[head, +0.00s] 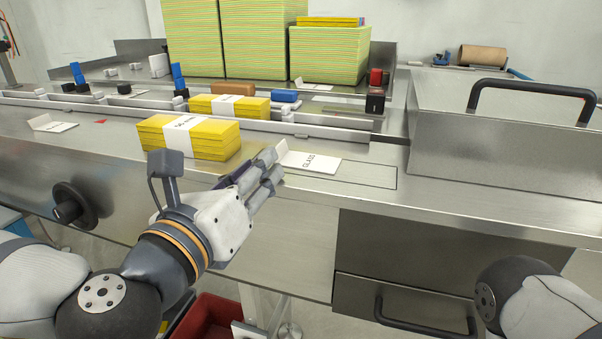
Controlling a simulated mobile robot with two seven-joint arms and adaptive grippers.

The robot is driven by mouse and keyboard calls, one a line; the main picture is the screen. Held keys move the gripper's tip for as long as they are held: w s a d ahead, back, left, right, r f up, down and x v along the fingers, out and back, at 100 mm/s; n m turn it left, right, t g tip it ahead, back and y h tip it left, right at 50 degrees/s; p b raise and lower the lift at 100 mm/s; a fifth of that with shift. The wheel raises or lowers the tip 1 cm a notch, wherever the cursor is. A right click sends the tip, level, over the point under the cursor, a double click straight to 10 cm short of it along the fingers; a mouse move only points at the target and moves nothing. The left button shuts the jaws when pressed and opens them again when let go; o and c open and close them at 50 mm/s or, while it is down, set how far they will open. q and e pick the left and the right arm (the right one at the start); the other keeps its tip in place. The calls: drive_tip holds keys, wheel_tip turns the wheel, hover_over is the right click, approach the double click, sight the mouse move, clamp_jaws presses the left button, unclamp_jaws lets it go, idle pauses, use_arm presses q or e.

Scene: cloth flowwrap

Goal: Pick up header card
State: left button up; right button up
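A white folded header card (315,163) with dark lettering lies on the steel table near its front edge, its left flap raised. My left gripper (272,168) is just to the left of this card, with its fingertips by the raised flap. The fingers lie close together in this view, and I cannot tell whether they touch or grip the flap. Similar white cards lie at the far left (55,126) and at the back (315,86). Only part of my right arm shows at the lower right; its gripper is out of view.
A banded yellow cloth stack (215,140) stands left of the card, and another (245,108) lies behind the low rail. Tall yellow-green stacks (265,40) stand at the back. A steel housing with a black handle (500,130) stands at right.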

sight(307, 155)
use_arm(q)
drive_tip(key=b+x, duration=0.1)
drive_tip(key=x, duration=0.5)
drive_tip(key=shift+w+d+r, duration=0.15)
drive_tip(key=shift+w+r, duration=0.05)
drive_tip(key=shift+w, duration=0.2)
clamp_jaws()
